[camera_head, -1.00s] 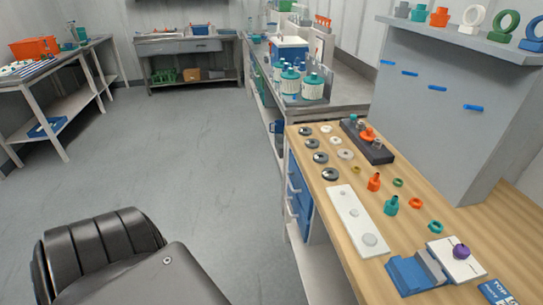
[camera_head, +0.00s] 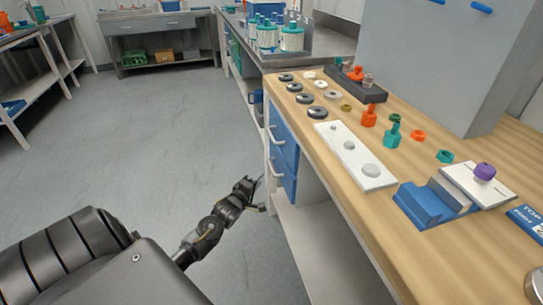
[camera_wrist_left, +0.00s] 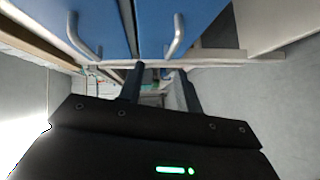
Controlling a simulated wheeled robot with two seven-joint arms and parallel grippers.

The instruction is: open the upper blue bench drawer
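The upper blue bench drawer (camera_head: 284,118) is in the bench's left side in the head view, shut, with a pale bar handle. The lower blue drawer (camera_head: 284,160) is right below it, also shut. My left gripper (camera_head: 262,194) is below and left of the drawers, apart from both handles. The left wrist view shows two blue drawer fronts, each with a bar handle, one on the left (camera_wrist_left: 85,38) and one on the right (camera_wrist_left: 177,36). The fingers (camera_wrist_left: 160,85) are apart with nothing between them. My right gripper is out of view.
The wooden bench top (camera_head: 335,205) holds black rings, a white plate (camera_head: 354,156), coloured fittings and a blue block (camera_head: 425,204). A pale lower shelf (camera_head: 310,245) lies under the bench. The grey floor (camera_head: 160,130) left of the bench is clear.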

